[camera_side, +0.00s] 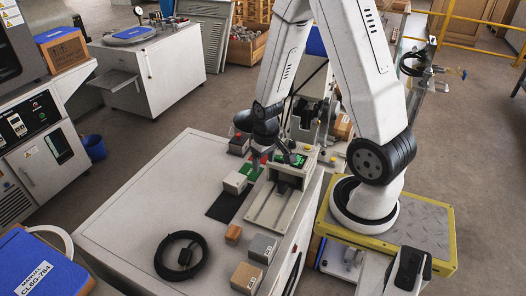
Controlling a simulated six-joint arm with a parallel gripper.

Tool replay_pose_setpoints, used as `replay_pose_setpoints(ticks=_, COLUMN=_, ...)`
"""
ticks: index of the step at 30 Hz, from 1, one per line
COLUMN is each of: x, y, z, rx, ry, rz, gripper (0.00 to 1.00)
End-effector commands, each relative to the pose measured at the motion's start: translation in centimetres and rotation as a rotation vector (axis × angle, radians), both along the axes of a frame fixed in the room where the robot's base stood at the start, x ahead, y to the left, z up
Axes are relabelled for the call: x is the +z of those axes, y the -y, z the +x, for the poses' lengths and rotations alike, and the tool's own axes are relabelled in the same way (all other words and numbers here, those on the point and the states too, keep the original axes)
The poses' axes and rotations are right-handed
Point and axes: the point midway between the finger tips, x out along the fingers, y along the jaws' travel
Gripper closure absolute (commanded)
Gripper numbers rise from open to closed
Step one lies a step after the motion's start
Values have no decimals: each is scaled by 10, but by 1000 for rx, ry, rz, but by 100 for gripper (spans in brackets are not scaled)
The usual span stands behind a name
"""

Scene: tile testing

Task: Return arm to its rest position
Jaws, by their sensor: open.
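My white and black arm rises from the yellow base, leaves the top of the picture and comes down again over the middle of the table. My gripper (256,161) points down at its end, small and dark, and is open. It hangs over or beside a white block (235,183) and a green patch (250,172); the height of the fingertips above them is unclear. Nothing shows between the fingers.
A testing machine (282,205) with green-lit parts stands just right of my gripper. The white table (130,205) carries a coiled black cable (181,256), a black mat (224,207) and several small blocks (246,278). The table's left part is clear.

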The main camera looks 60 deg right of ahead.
Motion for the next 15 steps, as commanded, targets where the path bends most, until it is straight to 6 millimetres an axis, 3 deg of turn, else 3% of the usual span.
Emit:
replay_pose_setpoints(ticks=6, x=43, y=-52, z=14, rx=143, ry=62, rz=-19, gripper=29)
replay_pose_setpoints(ticks=15, x=85, y=-112, z=11, rx=304, ry=133, rz=-23, gripper=29)
